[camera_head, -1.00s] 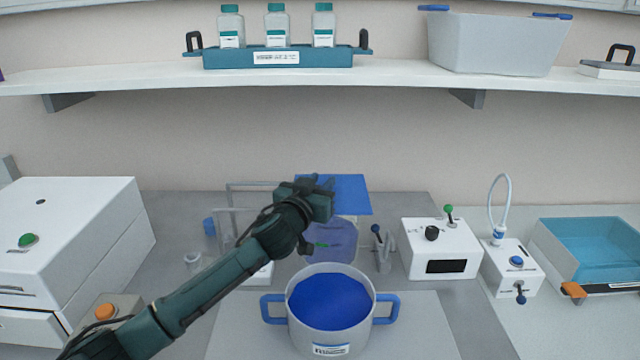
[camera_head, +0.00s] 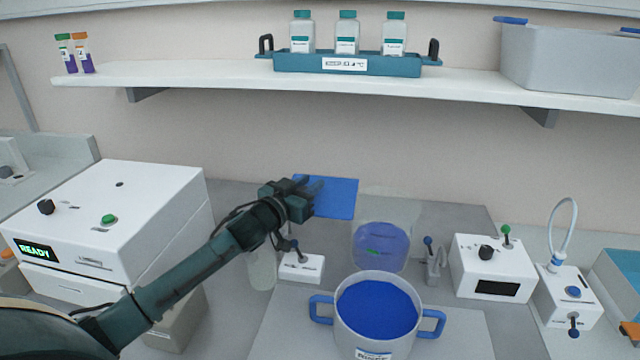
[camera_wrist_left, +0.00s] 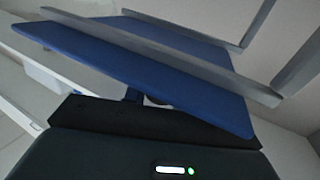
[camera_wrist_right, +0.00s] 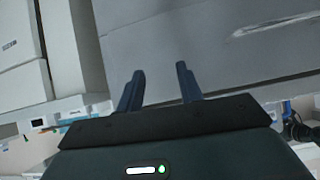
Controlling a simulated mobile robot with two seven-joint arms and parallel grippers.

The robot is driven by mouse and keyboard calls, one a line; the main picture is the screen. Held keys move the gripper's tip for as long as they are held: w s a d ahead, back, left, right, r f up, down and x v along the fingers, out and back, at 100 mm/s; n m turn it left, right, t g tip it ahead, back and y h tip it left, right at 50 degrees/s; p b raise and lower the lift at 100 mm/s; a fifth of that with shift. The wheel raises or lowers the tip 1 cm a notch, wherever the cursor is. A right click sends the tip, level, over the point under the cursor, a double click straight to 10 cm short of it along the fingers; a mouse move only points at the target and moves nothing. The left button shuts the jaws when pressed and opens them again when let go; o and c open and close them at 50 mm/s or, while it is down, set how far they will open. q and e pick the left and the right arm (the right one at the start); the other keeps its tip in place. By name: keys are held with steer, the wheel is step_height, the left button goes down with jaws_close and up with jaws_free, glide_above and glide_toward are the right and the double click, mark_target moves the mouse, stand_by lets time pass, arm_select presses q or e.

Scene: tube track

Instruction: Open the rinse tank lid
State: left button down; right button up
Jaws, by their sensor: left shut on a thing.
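A flat blue panel (camera_head: 335,197), which looks like the tank lid, is at the tip of my left gripper (camera_head: 308,188). My left gripper is shut on it. In the left wrist view the panel (camera_wrist_left: 150,60) spans the picture, with grey bars across it; the finger contact is mostly hidden below it. A clear container with blue contents (camera_head: 380,245), which looks like the rinse tank, stands to the right of the panel, its top uncovered. My right gripper (camera_wrist_right: 160,72) shows only in its wrist view, open, with nothing between its fingers.
A pot with blue handles (camera_head: 365,335) stands in front of the clear container. A small white box with a lever (camera_head: 303,268) is left of it. A white instrument (camera_head: 492,265) is to the right, a large white machine (camera_head: 160,210) to the left. The shelf (camera_head: 330,82) is above.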

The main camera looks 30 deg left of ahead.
steer(key=shift+w, duration=0.1)
arm_select(q)
steer(key=c, duration=1.1)
jaws_free()
steer(key=shift+c, duration=0.2)
arm_select(e)
steer(key=shift+w+r, duration=0.15)
steer(key=shift+r, duration=0.1)
arm_select(q)
steer(key=shift+s+a+f, duration=0.1)
steer(key=shift+s, duration=0.25)
steer(key=s+a+b, duration=0.1)
steer(key=s+b, duration=0.1)
steer(key=s, duration=1)
steer(key=shift+s+a, duration=0.15)
steer(key=shift+s, duration=0.05)
arm_select(e)
steer(key=shift+a+f, duration=0.2)
steer(key=shift+a, duration=0.3)
steer(key=shift+w+t+y, duration=0.15)
steer(key=shift+t+y, duration=0.15)
